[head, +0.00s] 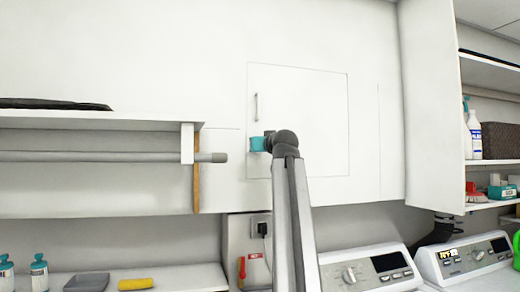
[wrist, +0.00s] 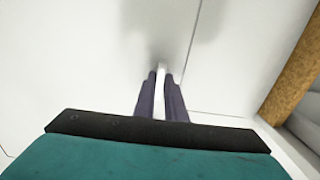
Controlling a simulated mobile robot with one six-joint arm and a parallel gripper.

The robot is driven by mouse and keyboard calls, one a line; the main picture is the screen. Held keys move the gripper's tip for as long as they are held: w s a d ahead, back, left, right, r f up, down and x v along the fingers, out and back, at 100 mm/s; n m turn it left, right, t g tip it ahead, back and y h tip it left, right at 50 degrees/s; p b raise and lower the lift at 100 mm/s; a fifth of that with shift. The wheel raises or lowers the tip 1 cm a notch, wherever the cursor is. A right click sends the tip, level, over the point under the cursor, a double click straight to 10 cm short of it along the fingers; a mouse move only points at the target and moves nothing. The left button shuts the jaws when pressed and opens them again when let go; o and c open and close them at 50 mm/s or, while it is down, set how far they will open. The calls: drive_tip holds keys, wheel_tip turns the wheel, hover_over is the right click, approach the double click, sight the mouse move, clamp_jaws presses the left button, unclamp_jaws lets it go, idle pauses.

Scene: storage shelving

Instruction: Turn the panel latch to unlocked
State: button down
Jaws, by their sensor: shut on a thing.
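The square white panel (head: 310,110) is set flush in the white wall in the head view, with a thin seam around it. My gripper (wrist: 161,92) is at the panel's lower left part. In the wrist view its two dark fingers are shut on a thin pale piece, which looks like the panel latch (wrist: 161,78). In the head view my teal gripper body and wrist hide the latch. I cannot tell whether the latch stands at locked or unlocked.
A slim grey handle (head: 256,106) is on the panel above my gripper. A shelf (head: 90,116) with a grey rail (head: 100,156) below it ends close to the left of my gripper. Washing machines (head: 365,270) stand below right. A red lever (head: 242,268) is below.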

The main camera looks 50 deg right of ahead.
drive_tip(key=c, duration=1.8)
unclamp_jaws()
drive_tip(key=shift+s, duration=0.15)
drive_tip(key=shift+p+v, duration=1.95)
drive_tip(key=shift+v, duration=4.8)
drive_tip(key=shift+r, duration=0.1)
